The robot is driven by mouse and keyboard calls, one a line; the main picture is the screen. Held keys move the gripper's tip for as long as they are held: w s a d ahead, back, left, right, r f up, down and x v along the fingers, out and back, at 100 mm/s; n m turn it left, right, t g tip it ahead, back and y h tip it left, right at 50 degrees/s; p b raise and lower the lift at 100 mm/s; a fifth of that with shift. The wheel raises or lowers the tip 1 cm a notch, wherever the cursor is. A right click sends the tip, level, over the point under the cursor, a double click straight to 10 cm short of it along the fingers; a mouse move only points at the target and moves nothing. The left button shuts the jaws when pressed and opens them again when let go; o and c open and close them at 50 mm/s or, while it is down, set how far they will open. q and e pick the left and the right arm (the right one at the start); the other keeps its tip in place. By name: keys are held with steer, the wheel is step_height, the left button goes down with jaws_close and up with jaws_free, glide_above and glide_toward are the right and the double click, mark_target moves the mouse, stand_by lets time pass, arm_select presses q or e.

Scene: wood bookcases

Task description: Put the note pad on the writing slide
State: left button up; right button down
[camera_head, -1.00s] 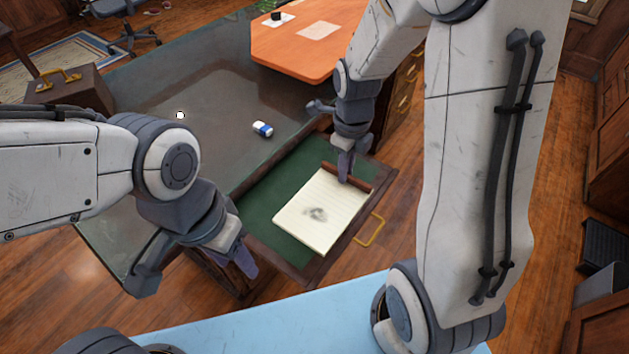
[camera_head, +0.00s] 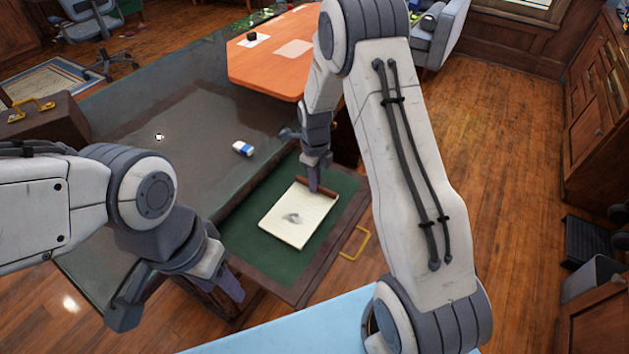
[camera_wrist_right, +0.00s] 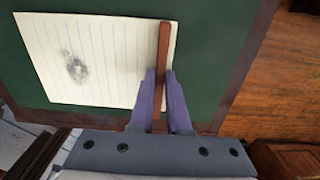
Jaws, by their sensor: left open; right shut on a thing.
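The note pad (camera_head: 297,220), cream lined paper with a dark smudge and a brown top strip, is over the green surface of the pulled-out writing slide (camera_head: 275,252). It lies within the green area; I cannot tell whether it touches it. My right gripper (camera_head: 315,187) is shut on the brown strip at the pad's far edge. In the right wrist view, its fingers (camera_wrist_right: 163,82) stand on both sides of that strip on the note pad (camera_wrist_right: 85,60). My left gripper (camera_head: 178,305) is open and empty, left of the slide near the desk's front edge.
A brass handle (camera_head: 355,242) sticks out from the slide's front.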

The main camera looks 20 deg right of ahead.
steer(key=shift+f, duration=0.15)
steer(key=c, duration=0.9)
jaws_free()
